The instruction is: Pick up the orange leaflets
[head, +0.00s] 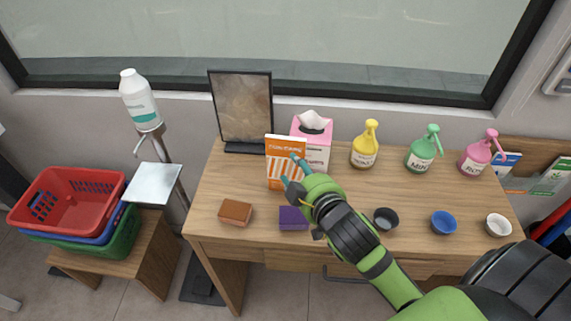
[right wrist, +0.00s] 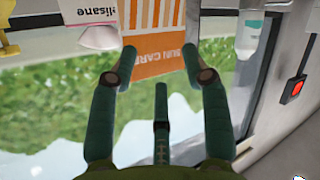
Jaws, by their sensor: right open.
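The orange leaflets (head: 279,147) stand upright on the wooden counter, in front of the pink tissue box. They have an orange header with white lettering and orange and white stripes below. In the right wrist view the leaflets (right wrist: 158,62) appear upside down, near and between the fingertips. My right gripper (head: 290,169) is open at the right side of the leaflets. The right wrist view also shows its fingers (right wrist: 159,56) spread apart with nothing clamped; contact cannot be told. My left gripper is not in view.
A pink tissue box (head: 316,152) stands close behind the leaflets, and a dark framed panel (head: 243,108) is behind left. Yellow (head: 364,151), green (head: 422,155) and pink bottles (head: 475,158) stand to the right. A brown block (head: 235,213) and purple block (head: 293,218) lie in front.

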